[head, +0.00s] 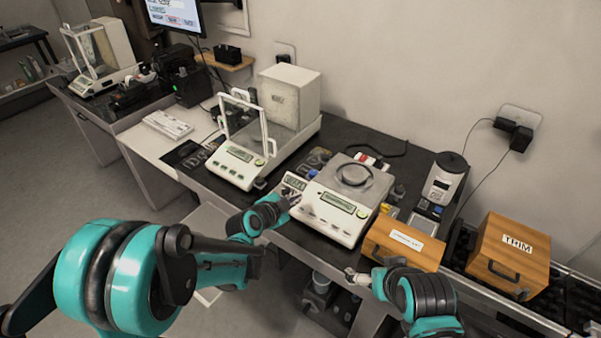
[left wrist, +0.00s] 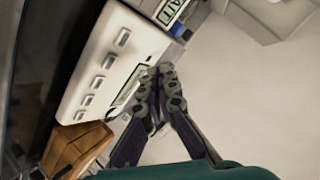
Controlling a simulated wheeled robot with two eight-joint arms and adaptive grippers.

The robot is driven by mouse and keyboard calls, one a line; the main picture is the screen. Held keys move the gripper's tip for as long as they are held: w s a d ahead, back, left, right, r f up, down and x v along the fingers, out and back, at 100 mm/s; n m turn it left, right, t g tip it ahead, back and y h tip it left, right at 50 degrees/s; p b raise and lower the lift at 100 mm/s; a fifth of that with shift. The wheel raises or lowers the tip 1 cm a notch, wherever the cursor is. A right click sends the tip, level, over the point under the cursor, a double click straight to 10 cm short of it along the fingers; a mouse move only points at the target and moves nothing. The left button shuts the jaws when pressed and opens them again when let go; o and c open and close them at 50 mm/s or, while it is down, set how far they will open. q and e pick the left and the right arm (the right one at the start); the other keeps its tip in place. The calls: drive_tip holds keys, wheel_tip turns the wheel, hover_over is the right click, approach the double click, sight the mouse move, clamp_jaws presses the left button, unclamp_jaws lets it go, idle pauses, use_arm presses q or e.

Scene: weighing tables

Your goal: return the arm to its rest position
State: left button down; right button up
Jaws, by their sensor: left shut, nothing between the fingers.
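My left arm comes in from the left in the head view. Its gripper (head: 291,196) is at the front left corner of the white balance (head: 331,221) with the round pan. In the left wrist view the two dark fingers (left wrist: 164,82) are together and empty, in front of the balance's button panel (left wrist: 103,62). Whether they touch the balance, I cannot tell. My right gripper (head: 357,276) is low at the table's front edge, close to the wooden box (head: 402,243). It is small, and its finger state is unclear.
A balance with an open glass shield (head: 235,165) stands left of the round-pan balance. A wooden box marked TRIM (head: 510,257) and a grinder-like device (head: 444,178) are at the right. The floor (head: 65,180) at the left is clear.

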use_arm(q)
drive_tip(key=s+a+r+n+g+y, duration=0.2)
drive_tip(key=s+a+n, duration=0.5)
drive_tip(key=s, duration=0.6)
drive_tip(key=s+a+r+n+g+y, duration=0.1)
drive_tip(key=s+a+r+n+y, duration=0.2)
drive_tip(key=s+a+n, duration=0.5)
drive_tip(key=s+a+y, duration=0.1)
drive_tip(key=s+a, duration=0.1)
drive_tip(key=s, duration=0.4)
drive_tip(key=shift+g, duration=0.4)
